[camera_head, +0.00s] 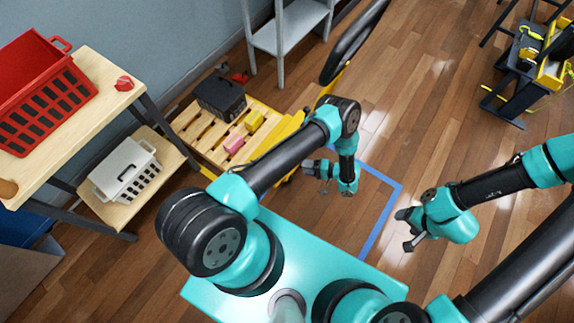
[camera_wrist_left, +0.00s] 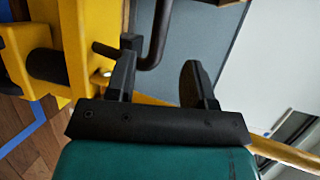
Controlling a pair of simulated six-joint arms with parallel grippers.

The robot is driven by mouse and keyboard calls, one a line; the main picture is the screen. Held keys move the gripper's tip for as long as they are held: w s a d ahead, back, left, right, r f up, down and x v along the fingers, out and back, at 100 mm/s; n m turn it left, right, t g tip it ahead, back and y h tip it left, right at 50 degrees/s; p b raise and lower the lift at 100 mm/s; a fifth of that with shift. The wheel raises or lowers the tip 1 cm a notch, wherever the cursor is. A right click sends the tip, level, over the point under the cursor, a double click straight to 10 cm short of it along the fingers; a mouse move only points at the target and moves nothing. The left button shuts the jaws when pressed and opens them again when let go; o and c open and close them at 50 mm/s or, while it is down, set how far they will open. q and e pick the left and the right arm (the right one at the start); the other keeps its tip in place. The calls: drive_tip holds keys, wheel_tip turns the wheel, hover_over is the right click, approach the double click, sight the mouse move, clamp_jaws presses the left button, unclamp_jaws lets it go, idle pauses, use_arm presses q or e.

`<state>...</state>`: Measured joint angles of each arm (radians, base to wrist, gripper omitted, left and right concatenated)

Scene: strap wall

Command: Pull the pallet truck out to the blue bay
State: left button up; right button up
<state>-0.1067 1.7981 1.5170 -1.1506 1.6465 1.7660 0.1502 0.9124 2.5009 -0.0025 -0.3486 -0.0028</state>
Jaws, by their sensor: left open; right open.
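The yellow pallet truck (camera_head: 287,128) stands beside the wall, under a wooden pallet (camera_head: 197,137); my left arm hides much of it. Its black loop handle (camera_head: 352,42) rises at the top of the head view. The blue bay (camera_head: 386,213) is a blue tape outline on the floor, partly hidden by my arm and base. My left gripper (camera_head: 322,178) is open and empty, beside the truck's front. In the left wrist view, a black curved bar (camera_wrist_left: 160,30) shows just beyond the open fingers (camera_wrist_left: 158,80), with yellow truck parts at left. My right gripper (camera_head: 407,230) is open and empty, right of the bay.
The pallet carries a black case (camera_head: 221,97), a pink block (camera_head: 234,144) and a yellow block (camera_head: 254,121). A wooden bench (camera_head: 95,75) with a red crate (camera_head: 42,95) and white basket (camera_head: 125,170) stands left. Grey shelving (camera_head: 283,30) stands behind.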

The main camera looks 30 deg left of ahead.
use_arm(q)
drive_tip(key=x, duration=0.9)
drive_tip(key=shift+a, duration=0.1)
clamp_jaws()
idle(0.4)
